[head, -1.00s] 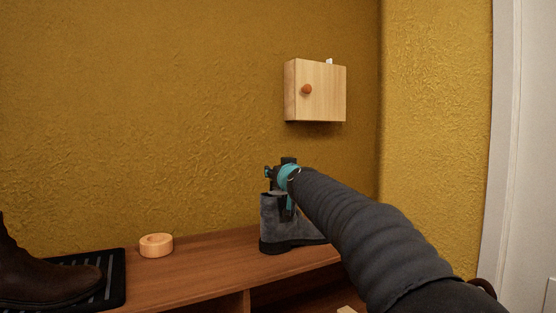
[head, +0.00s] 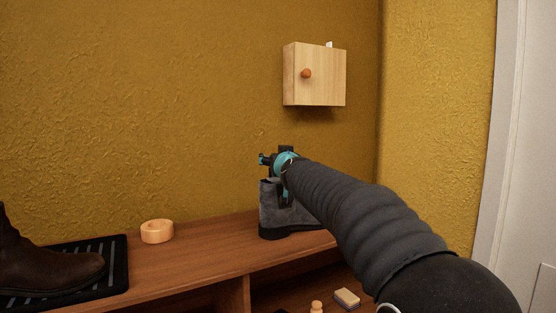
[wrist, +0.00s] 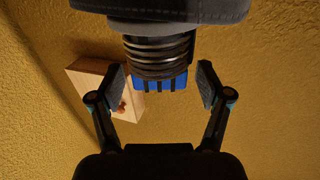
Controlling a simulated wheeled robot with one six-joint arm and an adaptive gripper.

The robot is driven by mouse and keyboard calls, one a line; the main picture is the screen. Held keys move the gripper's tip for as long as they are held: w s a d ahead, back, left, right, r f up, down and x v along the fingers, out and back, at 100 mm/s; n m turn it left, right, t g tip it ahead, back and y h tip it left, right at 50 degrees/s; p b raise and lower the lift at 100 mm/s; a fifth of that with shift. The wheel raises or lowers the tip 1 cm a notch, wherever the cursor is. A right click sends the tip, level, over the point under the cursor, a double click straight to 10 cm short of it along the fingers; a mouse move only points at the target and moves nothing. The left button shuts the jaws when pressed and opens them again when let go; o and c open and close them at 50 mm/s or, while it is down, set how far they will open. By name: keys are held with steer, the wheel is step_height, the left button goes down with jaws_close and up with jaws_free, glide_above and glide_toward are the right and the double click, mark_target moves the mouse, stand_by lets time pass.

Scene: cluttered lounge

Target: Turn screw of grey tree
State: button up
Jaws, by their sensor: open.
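In the wrist view a blue ribbed knob (wrist: 162,82) sits at the end of a dark, ringed metal screw (wrist: 160,55). Above these in the picture is a grey body (wrist: 170,10), cut off by the top edge; I cannot tell whether it is the tree or the boot. My gripper (wrist: 161,85) is open, one pad on each side of the knob, with a gap visible on both sides. In the head view my gripper (head: 272,172) is at the top of a grey boot (head: 280,218). The knob cannot be made out there.
A wooden wall cabinet (head: 318,75) hangs above the boot. A wooden ring (head: 157,231) is on the bench (head: 185,262), and a brown boot (head: 45,268) stands on a black mat (head: 117,275) at left. A brush (head: 346,298) lies below. The bench middle is clear.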

steer(key=v, duration=1.2)
stand_by(0.3)
